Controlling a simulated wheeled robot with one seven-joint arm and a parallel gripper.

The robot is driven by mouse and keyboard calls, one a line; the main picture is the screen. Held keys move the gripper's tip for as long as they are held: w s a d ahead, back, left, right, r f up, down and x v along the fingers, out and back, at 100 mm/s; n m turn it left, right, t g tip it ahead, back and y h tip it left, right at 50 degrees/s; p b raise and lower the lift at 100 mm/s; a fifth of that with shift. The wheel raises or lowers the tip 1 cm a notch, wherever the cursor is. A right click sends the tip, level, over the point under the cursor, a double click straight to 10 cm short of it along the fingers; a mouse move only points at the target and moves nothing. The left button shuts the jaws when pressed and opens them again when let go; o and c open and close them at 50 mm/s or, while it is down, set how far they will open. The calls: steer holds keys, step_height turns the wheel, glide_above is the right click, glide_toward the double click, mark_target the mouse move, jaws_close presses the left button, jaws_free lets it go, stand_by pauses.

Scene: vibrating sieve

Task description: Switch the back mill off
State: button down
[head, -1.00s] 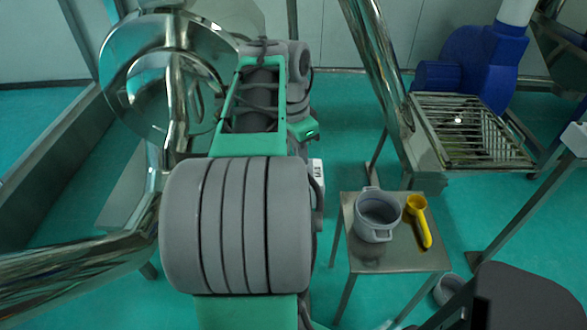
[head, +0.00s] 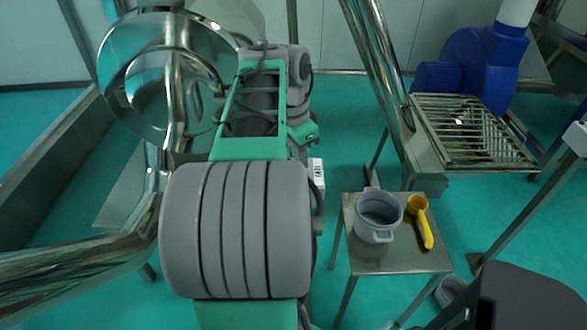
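A green-framed grey machine (head: 262,150) stands in the middle of the head view, with a large ribbed grey drum (head: 237,230) at its near end. A small green box (head: 303,133) sits on its right side, and a white label (head: 317,172) is below that. I cannot tell which part is the back mill, and no switch can be made out clearly.
A small metal table (head: 400,262) at right holds a grey pot (head: 378,218) and a yellow scoop (head: 419,222). A blue machine (head: 475,65) and a metal grate (head: 470,130) stand at back right. Shiny steel pipes (head: 75,275) fill the left. Teal floor shows between.

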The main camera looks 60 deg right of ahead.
steer(key=shift+f, duration=0.3)
steer(key=shift+r, duration=0.1)
step_height(320, 180, up, 7)
steer(key=p, duration=0.6)
